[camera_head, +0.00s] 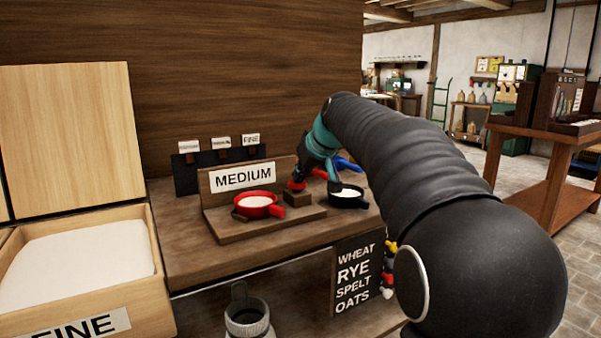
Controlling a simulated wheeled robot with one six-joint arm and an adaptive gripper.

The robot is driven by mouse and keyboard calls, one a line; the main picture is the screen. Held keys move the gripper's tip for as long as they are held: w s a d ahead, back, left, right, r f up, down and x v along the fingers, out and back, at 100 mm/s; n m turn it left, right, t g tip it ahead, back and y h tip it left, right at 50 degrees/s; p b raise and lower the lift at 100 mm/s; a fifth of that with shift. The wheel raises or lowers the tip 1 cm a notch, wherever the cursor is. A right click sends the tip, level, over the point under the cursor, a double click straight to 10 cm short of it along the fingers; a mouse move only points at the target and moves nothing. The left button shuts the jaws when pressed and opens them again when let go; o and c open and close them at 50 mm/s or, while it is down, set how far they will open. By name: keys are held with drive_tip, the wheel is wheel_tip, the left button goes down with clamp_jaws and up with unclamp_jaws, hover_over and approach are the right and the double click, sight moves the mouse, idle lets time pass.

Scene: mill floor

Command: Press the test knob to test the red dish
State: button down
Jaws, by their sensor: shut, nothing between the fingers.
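The red dish (272,211) holds white flour and sits on the wooden stand below the MEDIUM sign (243,177). A red knob (295,186) sits on a small wooden block (297,199) just right of the dish and looks like the test knob. My gripper (302,182) is shut and empty, its tip pointing down at the knob. It covers part of the knob, and I cannot tell whether it touches. My arm comes in from the right and hides part of the counter.
A black dish (349,202) with white flour stands right of the block, close to my gripper. A blue thing (347,163) lies behind it. A wooden bin of flour (145,240) marked FINE is at left. Small label cards (220,142) stand at the back.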

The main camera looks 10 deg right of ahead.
wheel_tip(320, 180, up, 4)
drive_tip(key=shift+s+r+p, duration=0.1)
drive_tip(key=shift+p, duration=0.95)
drive_tip(key=v, duration=0.9)
drive_tip(key=shift+s+b, duration=0.3)
drive_tip(key=shift+b, duration=0.15)
drive_tip(key=shift+d, duration=0.1)
drive_tip(key=m, duration=0.2)
approach(301, 184)
drive_tip(key=d, duration=0.1)
drive_tip(key=s+f+m+g+h, duration=0.2)
drive_tip(key=s+f, duration=0.4)
drive_tip(key=f, duration=0.1)
drive_tip(key=s+a+f, duration=0.2)
drive_tip(key=s+f, duration=0.5)
drive_tip(key=s, duration=0.6)
drive_tip(key=s+a+f, duration=0.1)
drive_tip(key=s+f, duration=0.7)
drive_tip(key=s, duration=0.5)
drive_tip(key=shift+s+a+f+g+h, duration=0.2)
drive_tip(key=shift+a+f+g+h, duration=0.05)
drive_tip(key=shift+a+g+h, duration=0.15)
